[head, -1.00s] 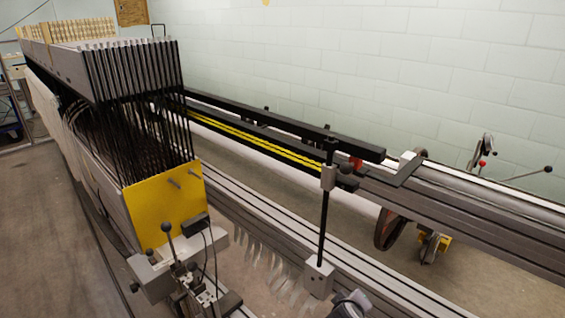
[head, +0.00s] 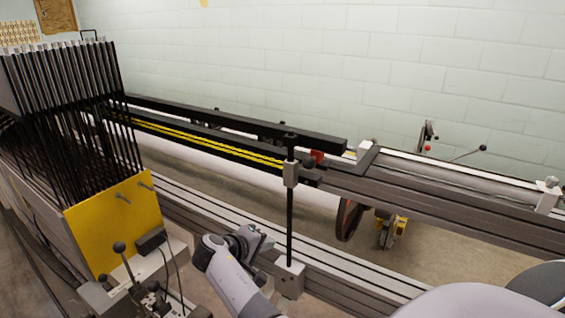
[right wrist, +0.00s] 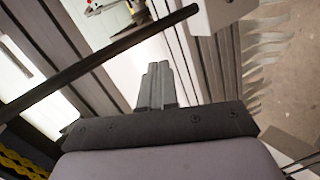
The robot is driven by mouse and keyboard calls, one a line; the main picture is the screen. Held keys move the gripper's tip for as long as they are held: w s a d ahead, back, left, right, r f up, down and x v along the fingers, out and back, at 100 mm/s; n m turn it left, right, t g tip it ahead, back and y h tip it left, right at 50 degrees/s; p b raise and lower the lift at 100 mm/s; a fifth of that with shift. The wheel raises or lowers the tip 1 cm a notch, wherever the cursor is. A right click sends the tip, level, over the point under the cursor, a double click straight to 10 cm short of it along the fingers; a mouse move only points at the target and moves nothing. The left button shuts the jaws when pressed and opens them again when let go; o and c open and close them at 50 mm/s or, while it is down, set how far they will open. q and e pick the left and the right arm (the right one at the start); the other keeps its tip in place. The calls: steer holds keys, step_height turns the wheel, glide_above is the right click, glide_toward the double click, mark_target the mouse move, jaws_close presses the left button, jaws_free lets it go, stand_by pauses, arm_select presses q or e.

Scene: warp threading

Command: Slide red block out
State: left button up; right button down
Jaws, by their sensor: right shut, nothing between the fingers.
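The small red block (head: 317,157) sits at the right end of the long black bar (head: 230,121), just right of the top of the upright black rod (head: 289,225). Part of it is hidden by the bar and nearby fittings. My right gripper (head: 264,238) is low, left of the rod and well below the red block, apart from it. In the right wrist view its fingers (right wrist: 157,84) are together and empty, and the black rod (right wrist: 95,62) crosses beyond them. My left gripper is not in view.
Grey rails (head: 400,287) run along the machine. A yellow plate (head: 110,222) and dense black vertical strips stand at left. A grey block (head: 289,277) holds the rod's foot. A lever with a black knob (head: 482,148) stands at right.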

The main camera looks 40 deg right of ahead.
steer(key=a+r+m+g+h+b, duration=0.1)
steer(key=a+r+m+g+h, duration=0.1)
steer(key=r, duration=1.1)
steer(key=w+a+r+m+g+h+b, duration=0.1)
steer(key=a+r, duration=0.6)
steer(key=r, duration=0.7)
steer(key=m+g+h, duration=0.1)
steer(key=m+g, duration=0.1)
steer(key=g, duration=0.1)
steer(key=shift+w+r+g+b, duration=0.2)
steer(key=shift+g+b, duration=0.1)
steer(key=shift+g, duration=0.1)
steer(key=shift+f, duration=0.1)
steer(key=p, duration=0.2)
glide_toward(313, 159)
steer(key=w+d, duration=0.2)
steer(key=w+d+f, duration=0.1)
steer(key=w+d, duration=0.1)
steer(key=shift+s+d+f, duration=0.1)
steer(key=shift+s+d, duration=0.15)
steer(key=shift+s, duration=0.3)
steer(key=shift+s+d+f, duration=0.1)
steer(key=shift+s+d, duration=0.15)
steer(key=shift+s, duration=0.25)
steer(key=shift+s+d+f, duration=0.15)
steer(key=shift+s+d, duration=0.1)
steer(key=shift+s, duration=0.3)
steer(key=shift+d, duration=0.1)
